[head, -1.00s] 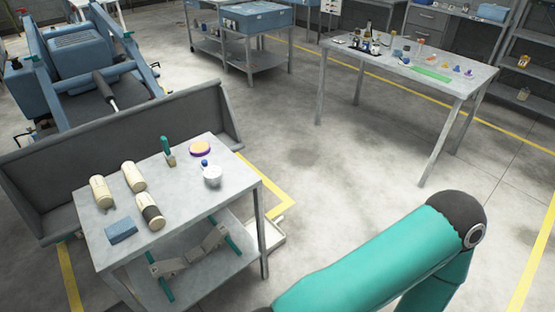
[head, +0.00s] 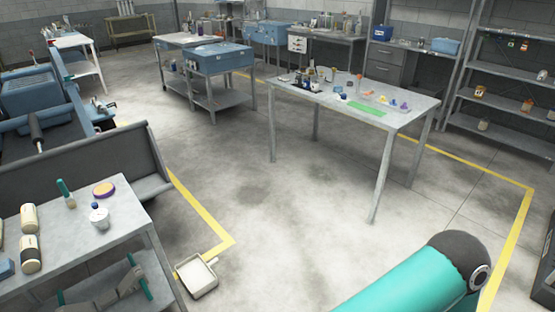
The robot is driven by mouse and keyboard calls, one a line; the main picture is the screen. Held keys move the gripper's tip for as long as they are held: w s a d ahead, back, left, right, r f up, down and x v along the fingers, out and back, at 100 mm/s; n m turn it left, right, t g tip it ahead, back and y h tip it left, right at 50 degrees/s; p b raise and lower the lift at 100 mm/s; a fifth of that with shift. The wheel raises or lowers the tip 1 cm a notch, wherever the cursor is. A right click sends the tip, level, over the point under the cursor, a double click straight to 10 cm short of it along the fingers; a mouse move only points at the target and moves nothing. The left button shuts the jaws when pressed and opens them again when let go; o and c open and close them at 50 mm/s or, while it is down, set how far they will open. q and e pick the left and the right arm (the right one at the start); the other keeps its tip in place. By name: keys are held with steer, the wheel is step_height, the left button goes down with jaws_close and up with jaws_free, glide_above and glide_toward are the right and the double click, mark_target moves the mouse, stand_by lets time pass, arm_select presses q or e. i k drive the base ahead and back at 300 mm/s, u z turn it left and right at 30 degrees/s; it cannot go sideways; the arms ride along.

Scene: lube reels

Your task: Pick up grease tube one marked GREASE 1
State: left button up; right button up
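Two cream cylindrical tubes lie on the grey table at the left edge of the head view: an upper tube (head: 28,218) and a lower tube (head: 30,254) with a dark band. Their markings are too small to read, so I cannot tell which is GREASE 1. Neither of my grippers is in view. Only a teal link of my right arm shows at the lower right, far from the tubes.
The left table (head: 126,214) also holds a white pot (head: 99,217), a purple-orange disc (head: 104,189), a green-handled tool (head: 66,194) and a blue block (head: 6,268). A white tray (head: 196,277) lies on the floor. A second table (head: 408,112) stands beyond open floor.

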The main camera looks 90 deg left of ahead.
mark_target(29, 214)
steer(key=z, duration=0.8)
steer(key=i, duration=0.2)
steer(key=u, duration=3.7)
steer(key=i, duration=0.4)
steer(key=u, duration=2.2)
steer(key=k, duration=0.45)
steer(key=u, duration=0.6)
steer(key=i, duration=1.5)
steer(key=z, duration=0.55)
